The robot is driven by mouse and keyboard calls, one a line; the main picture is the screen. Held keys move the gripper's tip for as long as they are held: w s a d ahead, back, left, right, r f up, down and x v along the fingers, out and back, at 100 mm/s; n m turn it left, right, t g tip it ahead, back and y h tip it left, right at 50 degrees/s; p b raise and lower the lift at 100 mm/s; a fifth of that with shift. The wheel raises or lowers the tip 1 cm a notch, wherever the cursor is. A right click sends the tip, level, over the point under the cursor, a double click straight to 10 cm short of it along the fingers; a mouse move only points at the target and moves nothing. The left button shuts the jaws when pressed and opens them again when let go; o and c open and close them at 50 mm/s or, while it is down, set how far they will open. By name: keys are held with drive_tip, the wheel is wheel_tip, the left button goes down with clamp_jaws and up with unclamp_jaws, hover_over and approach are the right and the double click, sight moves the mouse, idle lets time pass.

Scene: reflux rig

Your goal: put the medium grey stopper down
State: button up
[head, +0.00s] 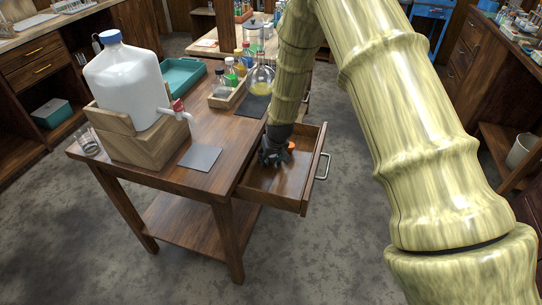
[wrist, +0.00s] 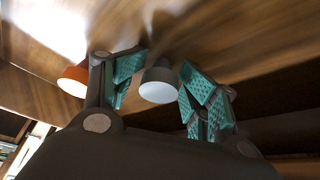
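The medium grey stopper (wrist: 159,84) is between the two teal-padded fingertips of my gripper (wrist: 164,72) in the wrist view, its pale wide end facing the camera. The pads close in on both sides of it, and my gripper looks shut on it. In the head view my gripper (head: 275,152) is down inside the open drawer (head: 262,181), and the grey stopper cannot be made out there. The wrist view shows the wooden drawer floor (wrist: 225,30) close beyond the fingertips. Whether the stopper touches that floor is unclear.
An orange stopper (wrist: 73,80) stands in the drawer beside my left finger; it also shows in the head view (head: 291,146). The drawer's walls are close around my gripper. A large white jug (head: 125,80), a grey mat (head: 200,158) and a bottle rack (head: 228,95) are on the table.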

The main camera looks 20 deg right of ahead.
drive_tip(key=shift+s+a+f, duration=0.1)
drive_tip(key=shift+s+f, duration=0.15)
drive_tip(key=shift+w+r, duration=0.1)
drive_tip(key=shift+r, duration=0.65)
drive_tip(key=v, duration=1.2)
